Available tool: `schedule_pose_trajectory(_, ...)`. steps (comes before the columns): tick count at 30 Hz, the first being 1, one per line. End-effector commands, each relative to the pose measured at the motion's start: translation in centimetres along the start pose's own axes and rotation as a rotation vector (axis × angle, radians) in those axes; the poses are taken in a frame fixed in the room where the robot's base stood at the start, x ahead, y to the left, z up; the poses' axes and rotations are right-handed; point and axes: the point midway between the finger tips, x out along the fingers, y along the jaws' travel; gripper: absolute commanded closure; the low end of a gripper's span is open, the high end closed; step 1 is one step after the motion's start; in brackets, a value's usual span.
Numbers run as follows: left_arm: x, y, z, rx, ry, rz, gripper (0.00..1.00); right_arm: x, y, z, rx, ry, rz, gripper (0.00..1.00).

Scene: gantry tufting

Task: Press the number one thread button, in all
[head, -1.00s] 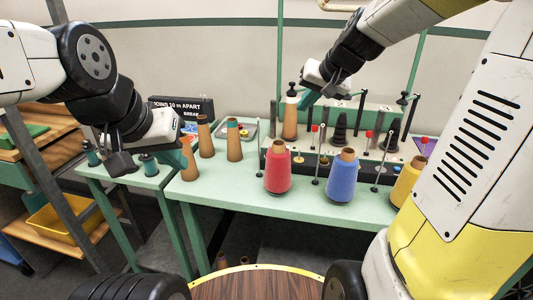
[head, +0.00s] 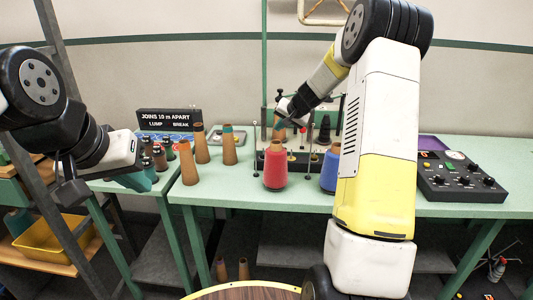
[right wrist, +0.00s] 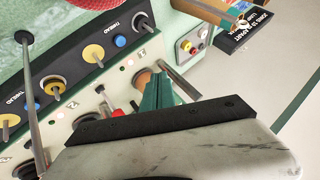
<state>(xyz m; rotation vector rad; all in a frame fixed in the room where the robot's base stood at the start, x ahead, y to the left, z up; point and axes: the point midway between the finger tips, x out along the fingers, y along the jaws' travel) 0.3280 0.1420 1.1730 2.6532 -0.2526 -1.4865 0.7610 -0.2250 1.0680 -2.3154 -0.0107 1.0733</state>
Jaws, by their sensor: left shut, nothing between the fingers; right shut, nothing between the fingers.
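In the right wrist view a black panel strip (right wrist: 72,67) carries several round buttons, with the word THREAD printed beside some. In the head view my right gripper (head: 284,113) is over the green machine, beside the brown cone (head: 277,131). My left gripper (head: 143,181) is shut near the left table.
A red spool (head: 275,166) and a blue spool (head: 330,171) stand before the machine, with thin posts beside them. Brown cones (head: 201,145) stand to the left. A black control box (head: 459,180) lies at right. My right arm hides part of the bench.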

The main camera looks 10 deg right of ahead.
Motion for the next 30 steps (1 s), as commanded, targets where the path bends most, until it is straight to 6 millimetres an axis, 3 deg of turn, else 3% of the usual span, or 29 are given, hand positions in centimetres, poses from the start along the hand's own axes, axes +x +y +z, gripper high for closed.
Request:
schedule_pose_trajectory(8, 0.0, 0.0, 0.0, 0.000, 0.000, 0.000, 1.00, 0.7, 0.6, 0.6, 0.002, -0.002, 0.001, 1.00)
schedule_pose_trajectory(21, 0.0, 0.0, 0.0, 0.000, 0.000, 0.000, 1.00, 4.8, 3.6, 3.6, 0.003, -0.003, 0.001, 1.00)
schedule_pose_trajectory(30, 0.0, 0.0, 0.0, 0.000, 0.000, 0.000, 1.00, 6.0, 4.4, 4.5, -0.001, -0.001, 0.000, 1.00)
